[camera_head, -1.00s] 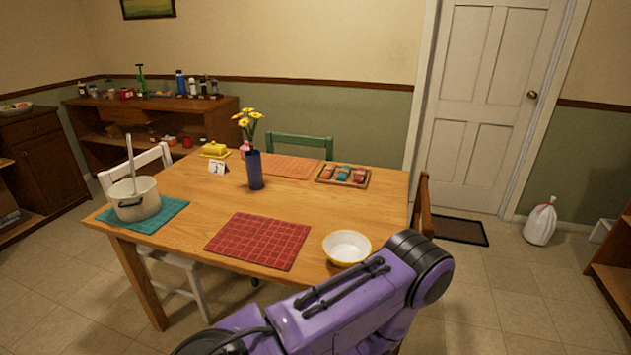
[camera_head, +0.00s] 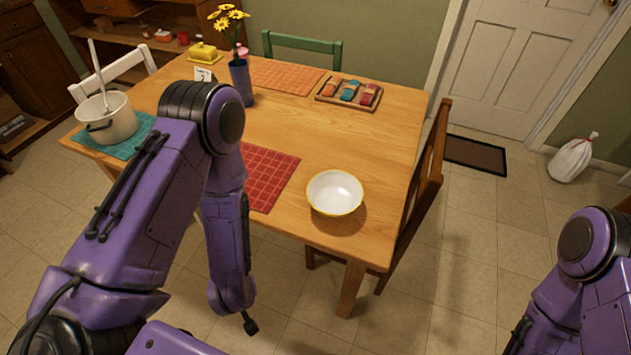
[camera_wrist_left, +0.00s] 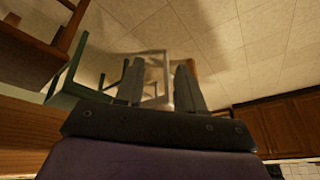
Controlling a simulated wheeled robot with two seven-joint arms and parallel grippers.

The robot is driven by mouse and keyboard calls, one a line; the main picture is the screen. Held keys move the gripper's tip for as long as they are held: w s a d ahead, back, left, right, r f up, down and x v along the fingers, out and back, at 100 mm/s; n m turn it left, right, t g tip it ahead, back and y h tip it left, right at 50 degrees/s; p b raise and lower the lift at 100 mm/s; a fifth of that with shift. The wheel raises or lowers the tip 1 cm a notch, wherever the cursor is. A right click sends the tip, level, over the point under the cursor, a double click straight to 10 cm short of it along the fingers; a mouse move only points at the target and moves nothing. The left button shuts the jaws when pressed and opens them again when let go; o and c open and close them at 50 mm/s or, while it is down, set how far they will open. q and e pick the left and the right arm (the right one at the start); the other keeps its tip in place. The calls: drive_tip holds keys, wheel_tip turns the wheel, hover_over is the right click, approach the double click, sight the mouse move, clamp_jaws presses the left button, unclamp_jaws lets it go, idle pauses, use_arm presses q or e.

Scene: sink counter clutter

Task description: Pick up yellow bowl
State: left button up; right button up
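The yellow bowl (camera_head: 335,192), white inside with a yellow rim, stands upright and looks empty near the front right corner of the wooden table (camera_head: 330,140). In the head view my left arm bends down in front of the table, left of the bowl. A small dark tip at its lower end is all that shows of the hand there. In the left wrist view my left gripper (camera_wrist_left: 160,80) has its two fingers apart with nothing between them; the bowl is not seen there. My right arm is at the right edge, its gripper out of view.
A red placemat (camera_head: 268,178) lies left of the bowl, partly behind my arm. A tray (camera_head: 348,95) of coloured items, a blue vase (camera_head: 241,84) with yellow flowers and a pot (camera_head: 108,118) stand farther back. A wooden chair (camera_head: 425,180) is at the table's right side.

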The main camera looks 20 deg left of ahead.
use_arm(q)
drive_tip(key=w+d+r+n+h+p, duration=0.2)
drive_tip(key=w+d+r+n+p, duration=0.3)
drive_tip(key=w+r, duration=0.7)
drive_tip(key=t+h, duration=0.1)
drive_tip(key=h, duration=0.3)
approach(316, 206)
drive_tip(key=f, duration=0.1)
use_arm(e)
wheel_tip(316, 206, up, 8)
drive_tip(key=f, duration=0.1)
use_arm(q)
drive_tip(key=b+x, duration=0.4)
drive_tip(key=x, duration=0.6)
drive_tip(key=shift+w+d+f, duration=0.1)
drive_tip(key=shift+w+f, duration=0.15)
drive_tip(key=shift+w, duration=0.05)
drive_tip(key=shift+s+r, duration=0.1)
clamp_jaws()
use_arm(e)
drive_tip(key=f, duration=0.4)
drive_tip(key=shift+s+d, duration=0.1)
drive_tip(key=shift+s, duration=0.25)
